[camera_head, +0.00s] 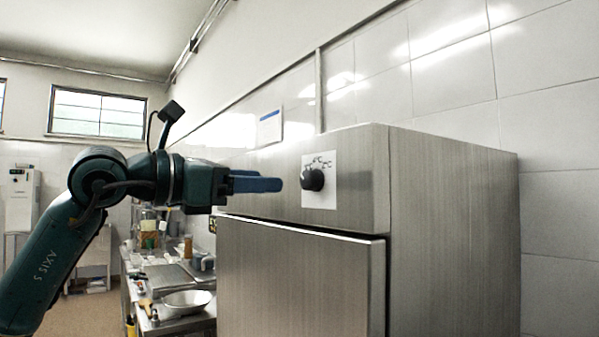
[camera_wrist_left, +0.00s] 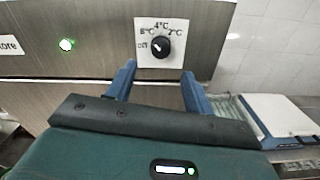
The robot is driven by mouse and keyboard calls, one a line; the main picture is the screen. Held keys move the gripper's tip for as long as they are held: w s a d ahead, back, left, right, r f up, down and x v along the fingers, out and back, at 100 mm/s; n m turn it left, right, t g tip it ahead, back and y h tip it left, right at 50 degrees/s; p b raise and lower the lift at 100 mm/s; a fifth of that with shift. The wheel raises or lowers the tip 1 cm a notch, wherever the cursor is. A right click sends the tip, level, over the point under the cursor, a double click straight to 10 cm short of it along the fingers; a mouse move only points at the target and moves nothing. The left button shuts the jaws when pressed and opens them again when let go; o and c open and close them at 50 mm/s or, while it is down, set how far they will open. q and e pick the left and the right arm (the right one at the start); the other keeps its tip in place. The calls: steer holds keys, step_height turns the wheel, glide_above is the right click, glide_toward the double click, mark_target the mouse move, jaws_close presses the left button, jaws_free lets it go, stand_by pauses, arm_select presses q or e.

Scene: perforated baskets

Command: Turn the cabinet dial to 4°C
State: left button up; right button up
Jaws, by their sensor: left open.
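The round black dial (camera_head: 313,180) sits on a white label plate (camera_head: 322,196) on the upper front of the steel cabinet (camera_head: 440,220). In the left wrist view, the dial (camera_wrist_left: 160,47) has marks around it that read like OFF, 8°C, 4°C and 2°C. A small white mark on the knob seems to lean to the upper left, but its exact setting is hard to tell. My left gripper (camera_head: 278,184) is open and empty, with its blue fingers pointing at the dial. In the left wrist view, the gripper's fingertips (camera_wrist_left: 159,70) are spread just below the dial, apart from it.
A green light (camera_wrist_left: 66,44) glows on the panel left of the dial. The cabinet door (camera_head: 300,285) below is shut. A side table with a metal bowl (camera_head: 187,301) and several jars stands left of the cabinet. A tiled wall (camera_head: 560,150) is behind.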

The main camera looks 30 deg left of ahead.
mark_target(304, 182)
arm_select(q)
steer(key=p+x, duration=0.2)
steer(key=x, duration=0.5)
steer(key=shift+w+d, duration=0.2)
steer(key=shift+w, duration=0.15)
steer(key=shift+c, duration=0.2)
steer(key=c, duration=0.9)
